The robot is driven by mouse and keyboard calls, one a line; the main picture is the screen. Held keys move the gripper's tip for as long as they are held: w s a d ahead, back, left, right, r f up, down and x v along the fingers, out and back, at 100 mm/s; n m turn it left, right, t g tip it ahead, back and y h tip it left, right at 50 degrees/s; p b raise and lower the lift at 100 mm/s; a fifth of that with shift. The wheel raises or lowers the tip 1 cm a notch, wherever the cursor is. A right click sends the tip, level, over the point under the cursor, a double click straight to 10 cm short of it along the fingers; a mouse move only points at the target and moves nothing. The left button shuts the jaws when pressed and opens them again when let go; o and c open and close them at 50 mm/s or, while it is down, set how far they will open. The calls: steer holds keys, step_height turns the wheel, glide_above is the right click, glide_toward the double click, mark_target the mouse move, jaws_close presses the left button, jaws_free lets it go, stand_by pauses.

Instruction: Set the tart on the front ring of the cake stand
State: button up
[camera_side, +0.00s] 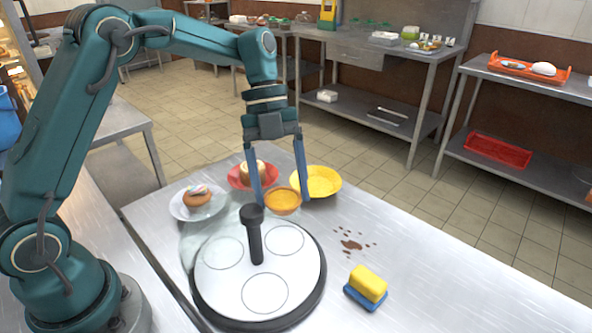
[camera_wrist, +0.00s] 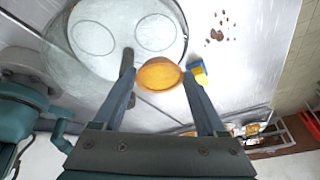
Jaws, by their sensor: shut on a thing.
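My gripper (camera_side: 284,197) is shut on an orange-yellow tart (camera_side: 283,203), holding it level between its fingertips, above the table behind the cake stand. The tart (camera_wrist: 160,75) also shows between the fingers in the wrist view. The cake stand (camera_side: 206,274) is a round white disc on a dark base, with a black upright handle (camera_side: 255,240) at its centre. Three thin rings are drawn on it. The front ring (camera_side: 265,293), the back left ring and the back right ring are all empty. Two rings show in the wrist view (camera_wrist: 93,38).
An empty yellow plate (camera_side: 332,182) stands beside my gripper. A red plate (camera_side: 236,182) holds a small cake; a white plate (camera_side: 180,208) holds a topped bun. A yellow and blue sponge (camera_side: 368,284) and brown spill (camera_side: 352,245) lie right. A clear glassy shape (camera_side: 192,240) is behind the stand.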

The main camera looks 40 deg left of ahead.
mark_target(284, 241)
steer(key=shift+f, duration=3.55)
steer(key=shift+f, duration=0.55)
steer(key=o, duration=1.3)
steer(key=shift+s, duration=0.1)
steer(key=shift+c, duration=0.7)
steer(key=shift+v, duration=2.6)
steer(key=shift+r, duration=0.15)
